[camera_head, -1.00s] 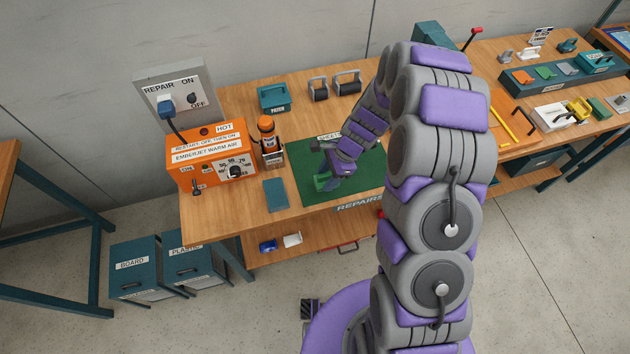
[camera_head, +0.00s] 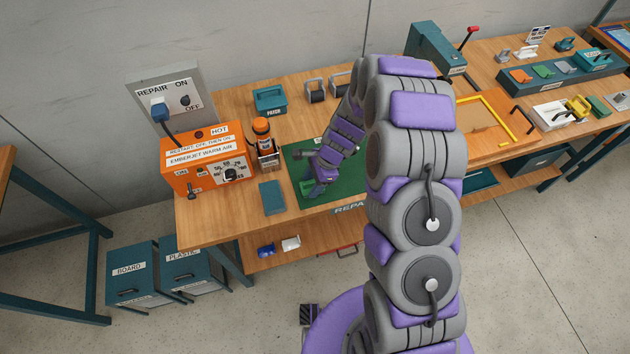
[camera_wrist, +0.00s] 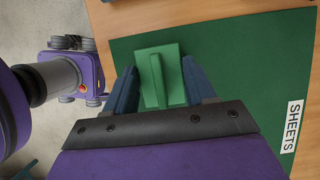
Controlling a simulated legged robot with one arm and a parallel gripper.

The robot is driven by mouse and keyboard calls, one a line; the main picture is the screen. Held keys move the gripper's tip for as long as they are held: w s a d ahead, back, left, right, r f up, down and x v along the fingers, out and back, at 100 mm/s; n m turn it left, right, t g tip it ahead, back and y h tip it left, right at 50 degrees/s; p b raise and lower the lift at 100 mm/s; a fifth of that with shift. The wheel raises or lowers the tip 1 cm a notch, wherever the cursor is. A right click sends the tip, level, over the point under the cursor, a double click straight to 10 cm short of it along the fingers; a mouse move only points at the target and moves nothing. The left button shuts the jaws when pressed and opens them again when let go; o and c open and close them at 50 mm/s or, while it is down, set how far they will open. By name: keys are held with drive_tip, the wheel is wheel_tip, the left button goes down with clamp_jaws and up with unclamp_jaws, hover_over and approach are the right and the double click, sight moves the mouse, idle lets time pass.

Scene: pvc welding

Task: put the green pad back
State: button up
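A green pad (camera_wrist: 160,75) with a raised ridge along its middle shows in the wrist view, over the left part of the dark green SHEETS mat (camera_wrist: 235,70). Its green also shows in the head view (camera_head: 307,187), partly hidden by my gripper. My gripper (camera_wrist: 159,63) has one blue finger on each side of the ridge, with a visible gap to it on both sides. The fingers are apart and overlap the pad's sides in the picture. I cannot tell whether the pad touches the mat.
A teal rack (camera_head: 562,84) with several coloured pieces stands at the back right. An orange frame (camera_head: 475,130) lies on the right bench. The orange heater box (camera_head: 203,165), a bottle holder (camera_head: 264,155) and a blue-grey sheet (camera_head: 272,197) are left of the mat. My arm hides part of the bench.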

drive_tip(key=o, duration=0.4)
drive_tip(key=shift+a+f, duration=0.1)
drive_tip(key=shift+a, duration=0.9)
drive_tip(key=shift+d, duration=0.7)
drive_tip(key=s+d+r+n+p, duration=0.1)
drive_tip(key=s+d+r+n, duration=0.1)
drive_tip(key=r, duration=0.8)
drive_tip(key=s+d+r+n+p, duration=0.2)
drive_tip(key=d+r, duration=0.1)
drive_tip(key=r, duration=0.7)
drive_tip(key=s+d+r+n+h, duration=0.1)
drive_tip(key=s+d+r+n, duration=0.2)
drive_tip(key=s, duration=0.6)
drive_tip(key=s+d+r+n+h, duration=0.2)
drive_tip(key=s+r+n, duration=0.2)
drive_tip(key=s, duration=0.6)
drive_tip(key=s+d+r+n+h, duration=0.1)
drive_tip(key=s+d+r+n, duration=0.2)
drive_tip(key=s+r, duration=0.3)
drive_tip(key=shift+s+d+r+n+g, duration=0.1)
drive_tip(key=shift+s+d+n+g, duration=0.1)
drive_tip(key=shift+s, duration=0.65)
drive_tip(key=shift+s+d+n+g, duration=0.1)
drive_tip(key=shift+s+d+n, duration=0.1)
drive_tip(key=shift+s, duration=0.6)
drive_tip(key=shift+a, duration=0.15)
